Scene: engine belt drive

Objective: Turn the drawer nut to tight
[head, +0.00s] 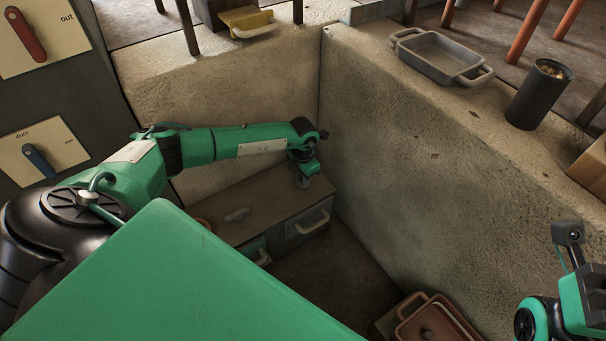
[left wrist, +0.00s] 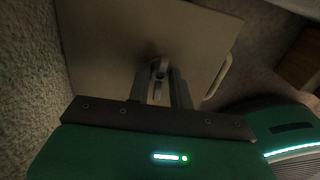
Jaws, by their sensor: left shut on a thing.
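My left gripper (head: 303,180) reaches down to the top of a low drawer unit (head: 268,197) in the corner of the pit. In the left wrist view its two fingers (left wrist: 159,92) are shut on a small grey metal nut (left wrist: 159,67), which stands on the flat brown top (left wrist: 105,45) of the unit. In the head view the gripper hides the nut. The nut's turned angle is hard to read. A drawer front with a pale handle (head: 313,222) faces the front right; its handle also shows in the left wrist view (left wrist: 227,75). My right gripper's fingers are not seen.
Rough concrete walls (head: 420,150) stand close behind and right. A grey tray (head: 438,57) and dark cup (head: 540,94) sit on the right ledge.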

